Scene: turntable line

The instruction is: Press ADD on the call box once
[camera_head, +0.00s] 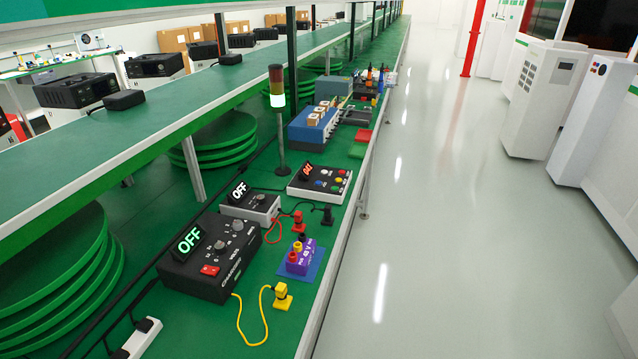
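The box that looks like the call box (316,183) sits on the green bench, right of the light tower's pole. The button labels are too small to read, so I cannot tell which one is ADD. Nothing touches the buttons. My gripper is not in view.
A light tower (276,86) stands behind the box, its bottom segment lit. A black charger (212,258) and a grey meter box (250,205), both showing OFF, sit nearer. A purple block (299,257) and loose cables lie in front. The floor (430,220) at right is clear.

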